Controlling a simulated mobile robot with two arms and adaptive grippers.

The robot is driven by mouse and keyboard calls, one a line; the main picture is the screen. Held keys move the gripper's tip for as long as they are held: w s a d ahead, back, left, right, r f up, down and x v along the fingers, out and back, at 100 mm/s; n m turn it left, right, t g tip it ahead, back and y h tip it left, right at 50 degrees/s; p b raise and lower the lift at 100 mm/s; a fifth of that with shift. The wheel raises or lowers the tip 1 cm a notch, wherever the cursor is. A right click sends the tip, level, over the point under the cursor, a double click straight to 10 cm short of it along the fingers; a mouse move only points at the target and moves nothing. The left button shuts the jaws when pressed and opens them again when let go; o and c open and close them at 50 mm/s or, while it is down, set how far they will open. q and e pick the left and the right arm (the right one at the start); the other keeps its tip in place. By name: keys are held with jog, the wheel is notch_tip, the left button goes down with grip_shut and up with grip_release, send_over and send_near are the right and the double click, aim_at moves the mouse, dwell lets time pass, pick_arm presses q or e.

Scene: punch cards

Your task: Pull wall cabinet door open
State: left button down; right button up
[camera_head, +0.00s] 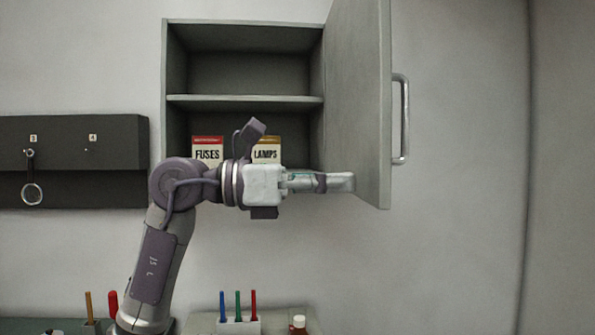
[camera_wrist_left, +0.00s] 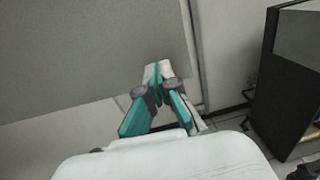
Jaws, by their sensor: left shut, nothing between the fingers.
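The wall cabinet (camera_head: 175,90) is grey with one shelf. Its door (camera_head: 357,100) stands wide open, swung out on the right side. A metal bar handle (camera_head: 404,120) is on the door's outer face, to the right. My left gripper (camera_head: 345,182) is shut and empty. It points right, at the inner side of the door near its lower edge; I cannot tell whether it touches. In the left wrist view the shut fingers (camera_wrist_left: 158,72) show in front of the grey door panel (camera_wrist_left: 90,50). My right gripper is not in view.
A fuses box (camera_head: 208,150) and a lamps box (camera_head: 267,151) stand in the cabinet. A dark key board (camera_head: 80,185) hangs at left. Below are a pen holder (camera_head: 238,326) and a small bottle (camera_head: 299,324). The wall right of the door is clear.

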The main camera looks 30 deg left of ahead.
pick_arm(q)
jog(key=shift+x, duration=1.1)
